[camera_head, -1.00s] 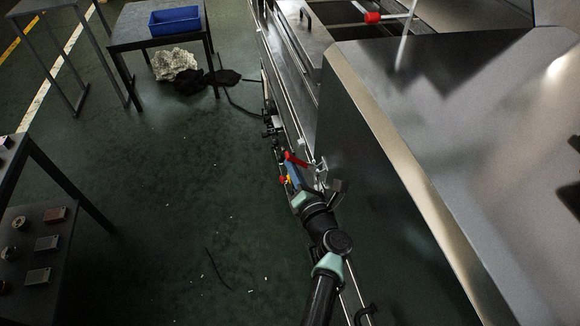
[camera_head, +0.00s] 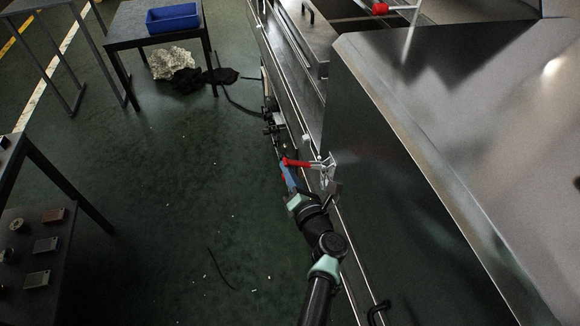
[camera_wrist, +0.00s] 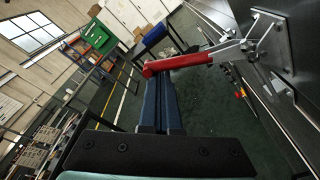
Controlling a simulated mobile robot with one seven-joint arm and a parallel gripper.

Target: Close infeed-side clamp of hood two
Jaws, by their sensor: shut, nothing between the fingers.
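The clamp (camera_head: 328,169) is a small metal toggle clamp on the side of the grey metal hood (camera_head: 400,190). Its red handle (camera_head: 297,163) sticks out to the left, nearly level. In the wrist view the red handle (camera_wrist: 180,62) lies across the tips of my blue fingers, and the clamp's metal links (camera_wrist: 248,46) reach right to a plate on the hood wall. My gripper (camera_head: 288,177) is shut with nothing between its fingers. Its fingertips (camera_wrist: 157,82) are at the handle, close to or touching it; I cannot tell which.
A long metal frame with rails (camera_head: 290,70) runs along the hood's left side. A table with a blue bin (camera_head: 172,18) stands at the back left, with a pale crumpled heap (camera_head: 172,62) below it. The green floor between is mostly clear.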

